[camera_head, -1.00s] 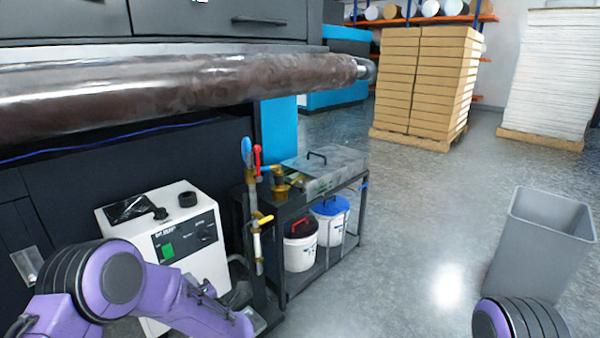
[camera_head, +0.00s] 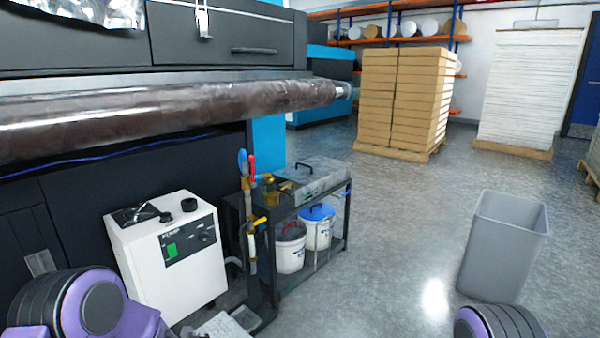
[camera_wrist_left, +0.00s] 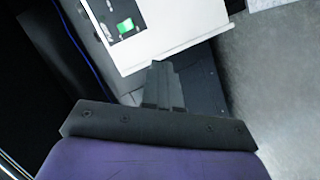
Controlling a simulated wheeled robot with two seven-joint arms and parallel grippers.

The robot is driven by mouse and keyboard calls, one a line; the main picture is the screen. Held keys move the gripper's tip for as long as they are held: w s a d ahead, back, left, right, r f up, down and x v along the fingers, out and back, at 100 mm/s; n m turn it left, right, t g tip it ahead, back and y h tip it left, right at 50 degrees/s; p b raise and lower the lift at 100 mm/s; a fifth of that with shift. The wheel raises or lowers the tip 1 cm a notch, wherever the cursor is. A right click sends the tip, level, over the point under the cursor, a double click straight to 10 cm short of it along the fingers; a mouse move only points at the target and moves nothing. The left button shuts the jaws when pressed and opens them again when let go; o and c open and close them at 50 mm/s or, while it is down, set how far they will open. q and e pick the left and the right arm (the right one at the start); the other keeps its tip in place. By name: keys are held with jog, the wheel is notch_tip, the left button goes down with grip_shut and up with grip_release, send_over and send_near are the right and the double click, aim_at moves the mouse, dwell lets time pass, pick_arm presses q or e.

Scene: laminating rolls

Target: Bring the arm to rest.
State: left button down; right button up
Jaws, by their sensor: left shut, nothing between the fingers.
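My left arm (camera_head: 95,308), purple with black rings, shows at the bottom left of the head view; its fingers are out of that view. In the left wrist view, my left gripper (camera_wrist_left: 158,72) is shut and empty, its dark fingers together. They appear in front of the lower part of the white machine (camera_wrist_left: 165,35) with a green switch. A purple and black part of my right arm (camera_head: 497,322) shows at the bottom right of the head view. My right gripper is out of view.
The white machine (camera_head: 165,250) stands beside a black cart (camera_head: 262,240) holding two white buckets. A dark film-wrapped roll (camera_head: 170,108) spans the large machine above. A grey bin (camera_head: 503,247) stands at right. Stacked boxes (camera_head: 405,100) stand behind; the floor between is open.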

pick_arm(q)
jog(key=s+r+m+g+h+p, duration=0.1)
jog(key=s+m+g+h+p, duration=0.55)
jog(key=s+p, duration=0.8)
jog(key=s+r+m+g+p, duration=0.1)
jog(key=s+r+p, duration=0.3)
jog(key=s, duration=0.3)
jog(key=s+a+r+m+g+y+p, duration=0.1)
jog(key=s+r+m+p, duration=0.1)
jog(key=s+r+p, duration=0.2)
jog(key=s+a+r+m+g+p, duration=0.1)
jog(key=s+r+p, duration=0.4)
jog(key=s, duration=0.5)
jog(key=shift+s+a+m+y+p, duration=0.2)
jog(key=shift+s+m+y+p, duration=0.15)
jog(key=shift+p, duration=0.6)
jog(key=shift+g, duration=0.25)
